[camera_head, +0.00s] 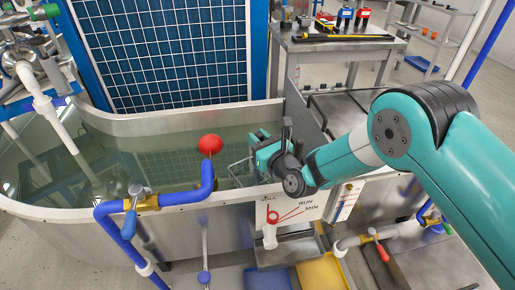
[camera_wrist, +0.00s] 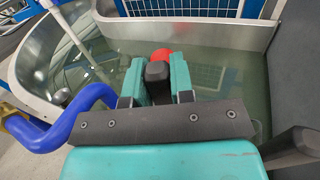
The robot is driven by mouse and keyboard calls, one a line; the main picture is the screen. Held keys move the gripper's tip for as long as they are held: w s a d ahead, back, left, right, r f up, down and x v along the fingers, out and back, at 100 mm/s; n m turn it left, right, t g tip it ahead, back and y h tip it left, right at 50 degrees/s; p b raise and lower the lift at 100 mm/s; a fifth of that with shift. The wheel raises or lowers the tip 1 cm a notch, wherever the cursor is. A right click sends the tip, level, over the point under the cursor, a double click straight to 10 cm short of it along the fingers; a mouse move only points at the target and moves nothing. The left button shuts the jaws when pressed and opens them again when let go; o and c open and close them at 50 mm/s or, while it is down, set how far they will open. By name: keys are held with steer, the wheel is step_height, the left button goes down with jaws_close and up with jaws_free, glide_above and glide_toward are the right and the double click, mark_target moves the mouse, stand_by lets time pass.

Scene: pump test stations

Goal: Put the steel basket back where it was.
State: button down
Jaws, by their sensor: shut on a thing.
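My gripper (camera_head: 262,148) is over the right end of the water tank (camera_head: 150,122), low near the water. It also shows in the wrist view (camera_wrist: 158,88), its teal fingers shut on a dark handle (camera_wrist: 158,72). The steel basket (camera_head: 238,172) shows as thin wire just left of and below my gripper, at the water surface. Most of the basket is hidden by my gripper. How deep it sits in the water I cannot tell.
A red float ball (camera_head: 210,144) stands left of my gripper, near a blue pipe (camera_head: 207,180). A blue-framed grid panel (camera_head: 165,50) rises behind the tank. A steel bench (camera_head: 330,45) with tools is at the back right.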

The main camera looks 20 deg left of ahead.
steer(key=shift+f, duration=1.55)
steer(key=shift+f+b, duration=0.15)
steer(key=shift+b, duration=0.15)
steer(key=c, duration=1)
jaws_free()
steer(key=shift+d+r, duration=0.1)
steer(key=shift+r, duration=0.1)
steer(key=b+v, duration=1.2)
